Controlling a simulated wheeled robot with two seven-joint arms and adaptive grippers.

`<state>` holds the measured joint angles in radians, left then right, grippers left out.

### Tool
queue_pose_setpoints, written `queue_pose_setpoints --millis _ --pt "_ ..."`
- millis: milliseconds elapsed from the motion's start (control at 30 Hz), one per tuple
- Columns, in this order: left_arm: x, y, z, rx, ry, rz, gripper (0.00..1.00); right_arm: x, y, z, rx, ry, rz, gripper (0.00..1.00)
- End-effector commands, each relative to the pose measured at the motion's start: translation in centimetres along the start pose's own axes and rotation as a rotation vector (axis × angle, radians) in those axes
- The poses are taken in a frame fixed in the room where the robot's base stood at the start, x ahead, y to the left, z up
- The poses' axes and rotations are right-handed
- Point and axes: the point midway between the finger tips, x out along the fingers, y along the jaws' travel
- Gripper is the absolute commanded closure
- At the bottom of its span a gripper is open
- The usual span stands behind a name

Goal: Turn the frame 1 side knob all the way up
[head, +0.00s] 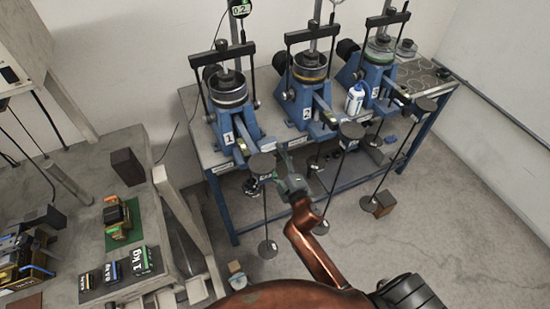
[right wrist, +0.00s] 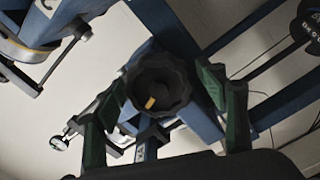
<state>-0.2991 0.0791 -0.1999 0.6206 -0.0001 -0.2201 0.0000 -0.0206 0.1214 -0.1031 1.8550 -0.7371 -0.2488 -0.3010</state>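Frame 1 (head: 228,115) is the leftmost of the blue lever frames on the bench in the head view. A black lobed knob with a yellow mark (right wrist: 158,82) fills the middle of the right wrist view, in front of a blue member. My right gripper (head: 287,168) is beside the end of frame 1's lever in the head view. In the right wrist view its dark green fingers (right wrist: 160,100) are spread, one on each side of the knob. I cannot tell whether they touch it. My left gripper is not in view.
Frame 2 (head: 306,105) and frame 3 (head: 373,82) stand right of frame 1. A white bottle (head: 354,99) stands between them. Rods with round plates (head: 268,249) hang from the lever ends. A side table with weights (head: 140,261) is at the left. Open floor lies at the right.

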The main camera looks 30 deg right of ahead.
Motion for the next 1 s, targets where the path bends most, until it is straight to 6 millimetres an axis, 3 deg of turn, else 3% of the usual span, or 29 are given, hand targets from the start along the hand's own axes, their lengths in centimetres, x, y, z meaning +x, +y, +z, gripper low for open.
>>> queue_pose_setpoints --millis 267,733,1000 --pt "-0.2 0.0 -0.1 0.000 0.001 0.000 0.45 -0.5 0.1 0.1 -0.003 -0.001 0.000 0.35" --pt "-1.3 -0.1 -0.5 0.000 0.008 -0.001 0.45 -5.6 0.1 0.0 -0.004 0.000 0.000 0.35" --pt "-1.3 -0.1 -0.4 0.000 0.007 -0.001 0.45 -6.1 0.0 -0.1 -0.005 0.001 0.000 0.35"
